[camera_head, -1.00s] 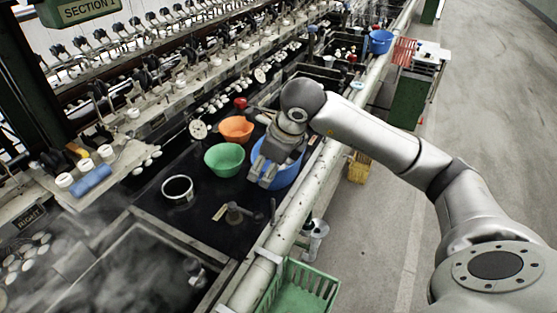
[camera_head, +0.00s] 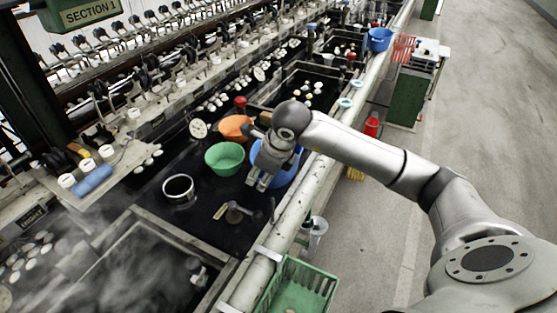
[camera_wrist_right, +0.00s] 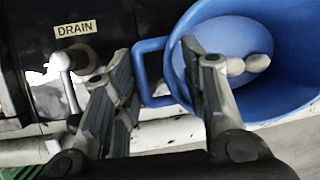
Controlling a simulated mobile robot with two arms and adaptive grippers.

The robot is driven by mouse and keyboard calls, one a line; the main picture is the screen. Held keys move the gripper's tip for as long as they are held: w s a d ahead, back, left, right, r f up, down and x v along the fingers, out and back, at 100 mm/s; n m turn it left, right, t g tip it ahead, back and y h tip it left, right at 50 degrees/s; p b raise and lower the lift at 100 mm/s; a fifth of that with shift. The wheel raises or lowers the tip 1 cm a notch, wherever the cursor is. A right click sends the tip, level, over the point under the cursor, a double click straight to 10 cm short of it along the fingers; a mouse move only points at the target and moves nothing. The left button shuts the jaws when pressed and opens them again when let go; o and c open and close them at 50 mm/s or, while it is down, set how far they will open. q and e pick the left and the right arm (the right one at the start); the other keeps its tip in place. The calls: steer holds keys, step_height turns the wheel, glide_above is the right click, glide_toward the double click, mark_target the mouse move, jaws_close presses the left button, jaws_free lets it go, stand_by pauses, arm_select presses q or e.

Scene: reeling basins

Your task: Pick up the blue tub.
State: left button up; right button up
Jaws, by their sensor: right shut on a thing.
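The blue tub (camera_head: 286,177) sits on the dark basin counter beside a green bowl, partly hidden by my right gripper (camera_head: 259,183). In the right wrist view, the tub (camera_wrist_right: 292,100) shows its open inside, with pale oval things in it, and a blue loop handle (camera_wrist_right: 150,46) on its side. My right gripper's fingers (camera_wrist_right: 158,58) straddle the handle, one finger overlapping the tub's rim, and it is shut on the tub there. I cannot tell whether the tub is clear of the counter. My left gripper is out of view.
The green bowl (camera_head: 224,158) and an orange bowl (camera_head: 234,126) stand close left of the tub. A metal pot (camera_head: 179,190) is farther left. A pale pipe (camera_head: 285,222) runs along the front edge. A green crate (camera_head: 300,285) sits below; the floor at right is open.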

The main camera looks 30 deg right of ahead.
steer(key=shift+c, duration=1.3)
steer(key=shift+r, duration=0.1)
